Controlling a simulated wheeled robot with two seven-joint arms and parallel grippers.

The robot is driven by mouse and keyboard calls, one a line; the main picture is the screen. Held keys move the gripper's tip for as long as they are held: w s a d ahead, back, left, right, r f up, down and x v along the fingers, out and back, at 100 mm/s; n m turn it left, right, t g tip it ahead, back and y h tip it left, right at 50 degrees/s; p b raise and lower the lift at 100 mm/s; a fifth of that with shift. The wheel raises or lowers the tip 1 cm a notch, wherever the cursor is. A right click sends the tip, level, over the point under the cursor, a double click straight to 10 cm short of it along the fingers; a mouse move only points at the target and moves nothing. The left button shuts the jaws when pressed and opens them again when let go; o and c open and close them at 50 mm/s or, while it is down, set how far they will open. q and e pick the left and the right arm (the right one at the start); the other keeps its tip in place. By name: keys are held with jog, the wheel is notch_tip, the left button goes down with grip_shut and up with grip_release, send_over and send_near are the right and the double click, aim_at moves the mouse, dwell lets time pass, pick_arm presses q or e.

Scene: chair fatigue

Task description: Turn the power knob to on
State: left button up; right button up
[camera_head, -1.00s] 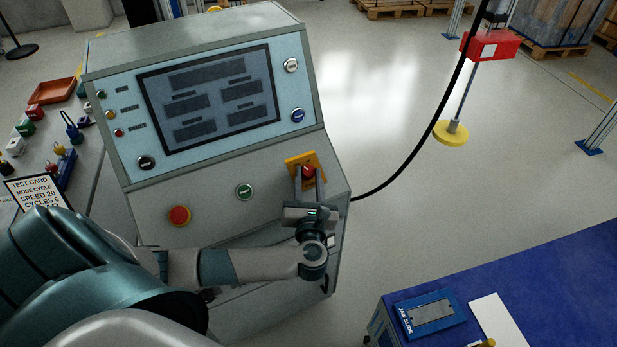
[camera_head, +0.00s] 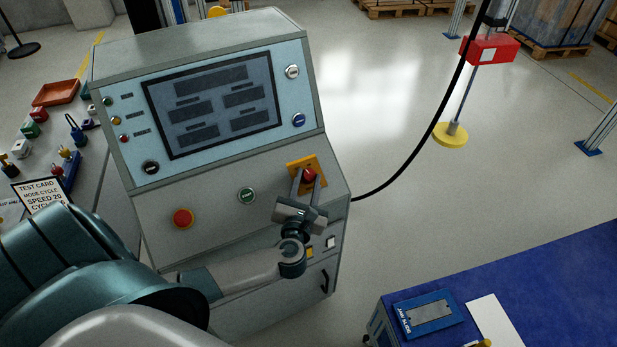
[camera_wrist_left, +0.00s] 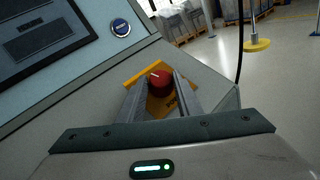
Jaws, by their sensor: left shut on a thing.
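The power knob (camera_head: 309,174) is a red knob on a yellow plate (camera_head: 318,168) at the right end of the grey console's sloped lower panel. My left gripper (camera_head: 306,184) reaches it from below and is shut on the knob, one finger on each side. In the left wrist view the red knob (camera_wrist_left: 159,81) sits between the two finger ends, with a white mark on its top. The yellow plate (camera_wrist_left: 134,75) shows tilted around it. Part of the knob and plate lettering is hidden by the fingers. My right gripper does not show.
The console (camera_head: 215,95) also has a dark screen, a green button (camera_head: 247,195) and a red button (camera_head: 183,217). A black cable (camera_head: 415,160) hangs to its right. A blue-topped table (camera_head: 530,275) stands at lower right. Small parts and a test card (camera_head: 42,194) lie at left.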

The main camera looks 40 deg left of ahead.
pick_arm(q)
jog(key=m+h+p, duration=0.2)
jog(key=p, duration=0.2)
jog(key=a+r+m+g+h+p, duration=0.1)
jog(key=m+h+p, duration=0.2)
jog(key=p, duration=0.1)
jog(key=m+h+p, duration=0.3)
jog(key=p, duration=0.1)
jog(key=shift+a+r+p, duration=0.15)
jog(key=shift+r+p, duration=0.05)
jog(key=shift+p, duration=0.2)
jog(key=shift+a+f+m+g+h+p, duration=0.1)
jog(key=shift+m+g+h+p, duration=0.65)
jog(key=shift+m, duration=0.25)
jog(key=shift+m+h, duration=0.3)
jog(key=shift+h, duration=0.05)
jog(key=shift+f, duration=0.1)
jog(key=o, duration=1)
jog(key=shift+o, duration=0.2)
jog(key=b+v, duration=0.4)
jog(key=v, duration=1.3)
jog(key=shift+r, duration=0.25)
